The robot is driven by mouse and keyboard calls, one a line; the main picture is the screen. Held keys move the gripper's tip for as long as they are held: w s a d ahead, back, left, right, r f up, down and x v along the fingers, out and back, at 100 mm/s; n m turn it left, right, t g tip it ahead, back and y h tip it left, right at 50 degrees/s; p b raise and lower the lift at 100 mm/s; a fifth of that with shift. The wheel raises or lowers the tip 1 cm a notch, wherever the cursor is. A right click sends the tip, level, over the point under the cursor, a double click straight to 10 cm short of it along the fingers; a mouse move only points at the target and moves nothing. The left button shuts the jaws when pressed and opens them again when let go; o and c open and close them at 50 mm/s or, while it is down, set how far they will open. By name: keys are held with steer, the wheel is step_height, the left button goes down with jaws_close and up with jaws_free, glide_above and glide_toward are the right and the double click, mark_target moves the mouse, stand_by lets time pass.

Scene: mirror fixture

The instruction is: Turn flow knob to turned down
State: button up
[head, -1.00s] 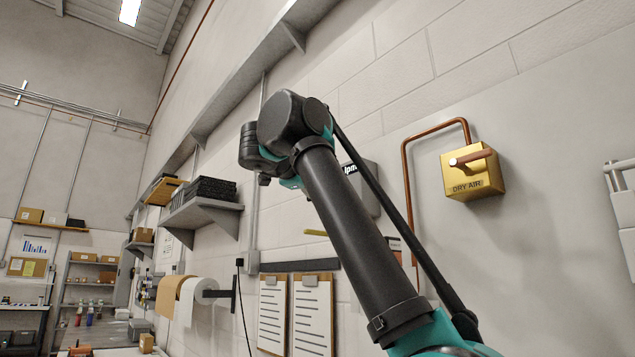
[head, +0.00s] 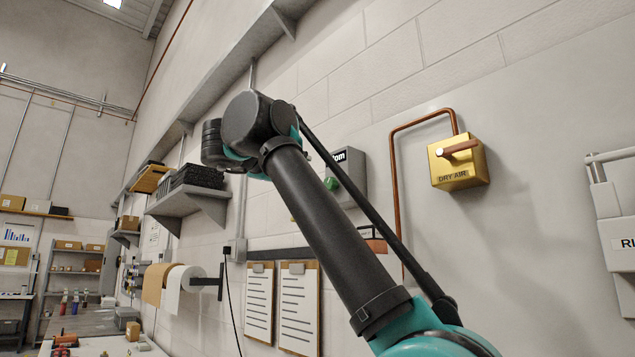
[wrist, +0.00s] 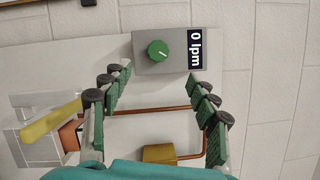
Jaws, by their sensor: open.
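The flow knob (wrist: 158,50) is a round green dial on a grey box (wrist: 143,67) on the wall. A black display (wrist: 196,48) beside it reads "0 lpm" in the wrist view. In the head view the green knob (head: 331,183) and its box (head: 352,172) show partly, behind my arm. My gripper (wrist: 163,78) is open and empty in the wrist view. Its green-padded fingers are spread, with the knob seen beyond the tips, between them and apart from them. In the head view my arm hides the gripper.
A brass "DRY AIR" box (head: 458,163) with a brown lever joins a copper pipe (head: 393,170) on the panel. A shelf (head: 186,200), paper roll (head: 182,287) and clipboards (head: 299,308) are on the wall to the left. A yellow handle (wrist: 50,120) shows at wrist left.

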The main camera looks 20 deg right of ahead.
steer(key=w+a+f+m+g+h, duration=0.1)
steer(key=a+f+m+g+h, duration=0.2)
steer(key=m, duration=0.6)
steer(key=w+a+f+m+g+h, duration=0.15)
steer(key=f+m+h, duration=0.25)
steer(key=m, duration=0.6)
steer(key=x, duration=1.6)
steer(key=shift+w+d, duration=0.35)
steer(key=shift+w, duration=0.05)
steer(key=shift+t, duration=0.25)
steer(key=shift+y, duration=0.3)
steer(key=c, duration=1.2)
